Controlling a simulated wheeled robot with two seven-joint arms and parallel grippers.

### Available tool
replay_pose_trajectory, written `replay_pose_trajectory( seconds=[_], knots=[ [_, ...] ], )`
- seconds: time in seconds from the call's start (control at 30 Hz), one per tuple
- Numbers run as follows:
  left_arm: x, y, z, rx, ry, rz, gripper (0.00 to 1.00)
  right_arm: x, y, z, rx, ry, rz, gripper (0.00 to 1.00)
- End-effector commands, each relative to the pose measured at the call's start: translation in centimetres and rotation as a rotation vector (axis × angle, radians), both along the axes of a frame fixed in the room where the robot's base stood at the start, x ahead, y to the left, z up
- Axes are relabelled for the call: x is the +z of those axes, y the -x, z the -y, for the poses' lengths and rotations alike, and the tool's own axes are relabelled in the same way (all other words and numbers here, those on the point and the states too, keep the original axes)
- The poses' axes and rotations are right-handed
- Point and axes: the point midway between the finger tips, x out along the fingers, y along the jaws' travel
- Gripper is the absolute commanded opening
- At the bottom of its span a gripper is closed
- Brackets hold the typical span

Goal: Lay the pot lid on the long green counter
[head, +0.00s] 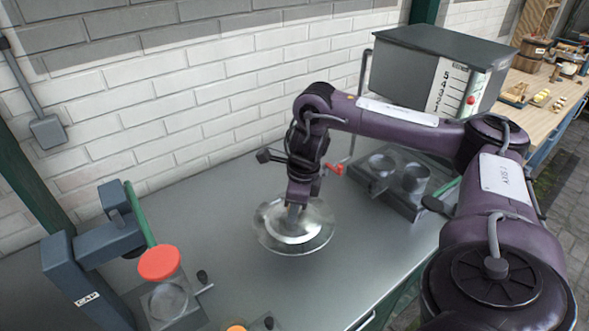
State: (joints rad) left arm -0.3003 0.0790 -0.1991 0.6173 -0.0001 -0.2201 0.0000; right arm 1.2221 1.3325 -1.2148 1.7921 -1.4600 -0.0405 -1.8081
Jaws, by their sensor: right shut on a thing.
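The pot lid (272,233) is a round, shiny disc with a see-through rim, in the middle of the head view. My right gripper (296,212) points down from above and is shut on the lid at its centre. The fingertips partly cover the lid's middle. The lid lies roughly flat over the long counter (235,205), whose top looks grey and whose front edge is green. I cannot tell whether the lid touches the counter top or hangs just above it. My left gripper is not in view.
A blue-grey device marked CAP (88,285) with a red disc (159,262) stands at the left. A metal block with round wells (385,180) sits right of the lid. A grey box with a scale (430,70) stands behind. Bare counter lies left of the lid.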

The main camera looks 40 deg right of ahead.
Motion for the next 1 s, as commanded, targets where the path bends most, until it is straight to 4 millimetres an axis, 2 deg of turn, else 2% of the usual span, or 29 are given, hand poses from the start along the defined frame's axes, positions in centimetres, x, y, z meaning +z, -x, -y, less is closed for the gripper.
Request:
replay_pose_trajectory(
  seconds=[0.03, 0.13, 0.2, 0.33, 0.6, 1.0],
  knots=[
    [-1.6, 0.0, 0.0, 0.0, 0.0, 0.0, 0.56, -2.0, 0.1, 0.0, -0.001, -0.001, -0.002, 0.0],
    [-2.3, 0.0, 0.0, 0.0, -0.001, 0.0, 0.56, -3.6, 0.1, 0.0, -0.001, -0.001, -0.002, 0.0],
    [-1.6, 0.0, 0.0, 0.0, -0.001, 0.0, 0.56, -3.7, 0.0, 0.0, -0.001, 0.0, 0.0, 0.0],
    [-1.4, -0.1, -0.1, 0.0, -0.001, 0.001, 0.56, -4.6, 0.0, 0.0, -0.001, 0.0, 0.0, 0.0],
    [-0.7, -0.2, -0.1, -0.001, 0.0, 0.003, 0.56, -8.3, 0.0, 0.0, -0.001, -0.001, -0.001, 0.0],
    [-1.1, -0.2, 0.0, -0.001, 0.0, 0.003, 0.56, -9.1, 0.0, 0.0, -0.001, -0.001, 0.002, 0.0]
  ],
)
